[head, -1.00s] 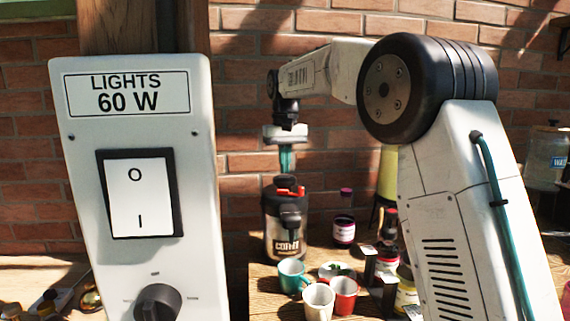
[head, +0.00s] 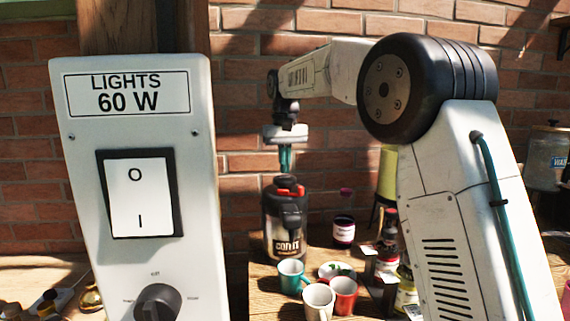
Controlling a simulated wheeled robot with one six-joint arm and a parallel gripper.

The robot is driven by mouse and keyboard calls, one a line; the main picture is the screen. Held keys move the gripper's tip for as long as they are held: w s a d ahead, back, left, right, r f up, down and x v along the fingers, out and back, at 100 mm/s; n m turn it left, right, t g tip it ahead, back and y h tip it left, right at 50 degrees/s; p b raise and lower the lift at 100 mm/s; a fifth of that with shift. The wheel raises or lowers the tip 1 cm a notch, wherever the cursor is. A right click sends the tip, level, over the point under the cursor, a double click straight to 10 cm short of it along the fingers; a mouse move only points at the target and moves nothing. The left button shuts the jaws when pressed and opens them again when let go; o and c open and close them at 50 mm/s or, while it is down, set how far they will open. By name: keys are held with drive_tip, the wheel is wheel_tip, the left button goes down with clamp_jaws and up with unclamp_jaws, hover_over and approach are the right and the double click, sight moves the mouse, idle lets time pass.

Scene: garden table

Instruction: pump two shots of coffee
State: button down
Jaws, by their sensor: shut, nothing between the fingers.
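The coffee pump pot (head: 284,222) is a steel and black airpot with a red piece on its black top and lettering on its front. It stands upright on the wooden table. My gripper (head: 285,170) points straight down over the pot's top, with its teal fingers shut and empty. The fingertips are just above or at the red piece; I cannot tell whether they touch. A teal mug (head: 291,275) stands close in front of the pot. A white mug (head: 318,300) and a red mug (head: 344,293) stand nearer and to the right.
A dark bottle (head: 344,231) stands right of the pot, and more bottles and jars (head: 388,255) stand beside my arm. A light-switch panel (head: 140,190) fills the left foreground. A brick wall (head: 240,150) is behind.

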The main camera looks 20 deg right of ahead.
sight(285, 177)
drive_tip(key=shift+f, duration=1.2)
idle(0.6)
drive_tip(key=shift+r, duration=1.2)
drive_tip(key=shift+f, duration=1.25)
idle(0.6)
drive_tip(key=shift+r, duration=1.25)
drive_tip(key=shift+r, duration=0.15)
drive_tip(key=shift+r, duration=2.85)
